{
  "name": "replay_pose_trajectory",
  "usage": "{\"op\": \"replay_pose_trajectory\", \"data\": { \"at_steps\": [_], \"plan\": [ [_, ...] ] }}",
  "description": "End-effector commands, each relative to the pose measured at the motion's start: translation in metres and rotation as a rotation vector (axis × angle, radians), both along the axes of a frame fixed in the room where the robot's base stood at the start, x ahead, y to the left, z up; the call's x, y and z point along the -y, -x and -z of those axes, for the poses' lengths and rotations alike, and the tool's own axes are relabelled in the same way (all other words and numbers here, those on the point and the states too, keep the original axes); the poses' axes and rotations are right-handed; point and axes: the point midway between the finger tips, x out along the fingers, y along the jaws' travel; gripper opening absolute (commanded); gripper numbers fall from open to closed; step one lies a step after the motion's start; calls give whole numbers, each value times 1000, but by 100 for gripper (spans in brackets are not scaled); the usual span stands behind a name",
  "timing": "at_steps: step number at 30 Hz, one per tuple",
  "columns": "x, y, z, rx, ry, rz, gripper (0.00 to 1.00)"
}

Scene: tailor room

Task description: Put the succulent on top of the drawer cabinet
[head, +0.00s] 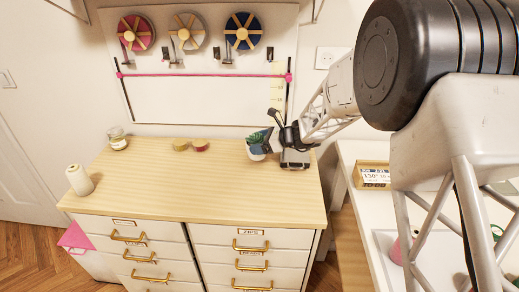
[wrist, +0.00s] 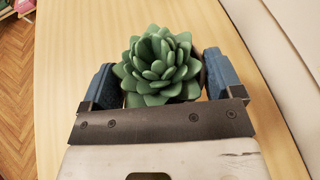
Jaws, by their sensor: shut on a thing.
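The green succulent (wrist: 158,66) sits between the two blue fingers of my gripper (wrist: 158,80) in the wrist view. The fingers are shut on it from both sides. In the head view, the succulent (head: 256,146) in its white pot shows at my gripper (head: 266,141), over the back right part of the wooden top of the drawer cabinet (head: 190,185). Whether the pot touches the top or hangs just above it, I cannot tell. The pot is mostly hidden by the leaves in the wrist view.
On the cabinet top are a thread cone (head: 79,180) at the left, a glass jar (head: 117,138) at the back left, and tape rolls (head: 190,145) at the back. A white table (head: 352,150) with a small sign box (head: 372,175) stands at the right. The middle and front of the top are clear.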

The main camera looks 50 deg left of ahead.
Motion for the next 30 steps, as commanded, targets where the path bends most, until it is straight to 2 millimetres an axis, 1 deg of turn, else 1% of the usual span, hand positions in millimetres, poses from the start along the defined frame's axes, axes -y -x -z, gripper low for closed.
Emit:
{"op": "replay_pose_trajectory", "data": {
  "at_steps": [6,8,23,24,26,30],
  "plan": [
    [0,0,23,-1,2,-1,52],
    [0,0,27,-1,2,-1,52],
    [0,0,32,0,0,0,52],
    [0,0,32,0,0,0,92],
    [0,0,32,0,0,0,100],
    [0,0,32,0,0,0,100]
  ]
}}
